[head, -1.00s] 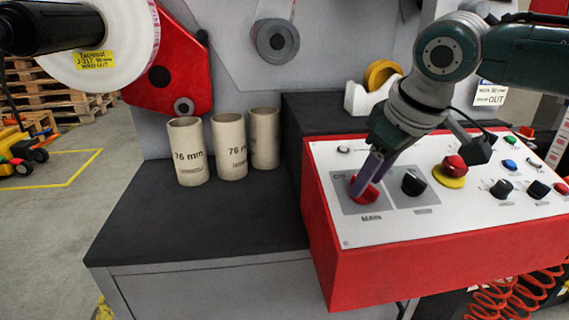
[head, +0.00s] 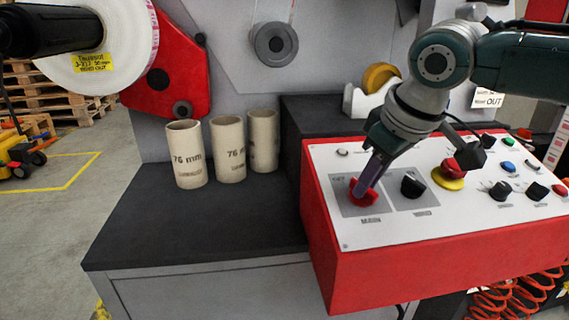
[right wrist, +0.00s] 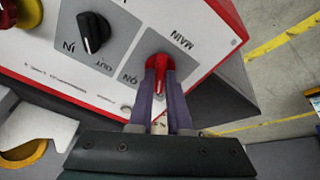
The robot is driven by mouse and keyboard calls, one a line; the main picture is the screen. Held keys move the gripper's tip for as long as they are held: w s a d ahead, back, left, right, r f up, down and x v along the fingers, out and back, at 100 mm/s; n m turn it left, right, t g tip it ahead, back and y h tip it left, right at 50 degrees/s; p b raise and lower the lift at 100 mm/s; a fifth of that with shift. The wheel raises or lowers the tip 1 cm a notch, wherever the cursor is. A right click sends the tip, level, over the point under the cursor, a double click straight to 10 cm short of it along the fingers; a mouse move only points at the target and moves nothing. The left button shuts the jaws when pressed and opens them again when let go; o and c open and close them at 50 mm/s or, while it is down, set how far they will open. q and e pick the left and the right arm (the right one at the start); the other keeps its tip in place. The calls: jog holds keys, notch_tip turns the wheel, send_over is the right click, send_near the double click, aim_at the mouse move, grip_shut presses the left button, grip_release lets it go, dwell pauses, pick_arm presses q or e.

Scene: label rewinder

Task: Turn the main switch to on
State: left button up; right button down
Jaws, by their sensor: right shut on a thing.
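The main switch (head: 362,192) is a red rotary knob on a grey plate marked MAIN, at the left end of the control panel's white top. It also shows in the right wrist view (right wrist: 160,66), beside the printed word ON. My right gripper (head: 364,186) comes down onto it from above. In the right wrist view its two purple fingers (right wrist: 160,82) are closed on either side of the knob's red handle. The fingers hide part of the knob in the head view. My left gripper is not in view.
A black knob (head: 413,185) sits just right of the switch, and a red emergency button on a yellow base (head: 450,174) is beyond it. Three cardboard cores (head: 228,150) stand on the dark table (head: 200,225) to the left.

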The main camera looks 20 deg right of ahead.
jog(key=shift+r+p, duration=0.15)
jog(key=shift+p, duration=0.35)
jog(key=m+p, duration=0.6)
jog(key=p, duration=0.1)
jog(key=shift+a+r+h, duration=0.1)
jog(key=shift+a+h, duration=0.05)
jog(key=shift+h, duration=0.25)
jog(key=shift+m+p, duration=0.4)
jog(key=m+p, duration=0.1)
jog(key=m, duration=0.1)
jog(key=shift+m+h, duration=0.3)
jog(key=shift+f+m+p, duration=0.25)
jog(key=shift+m+p, duration=0.45)
jog(key=shift+m, duration=0.6)
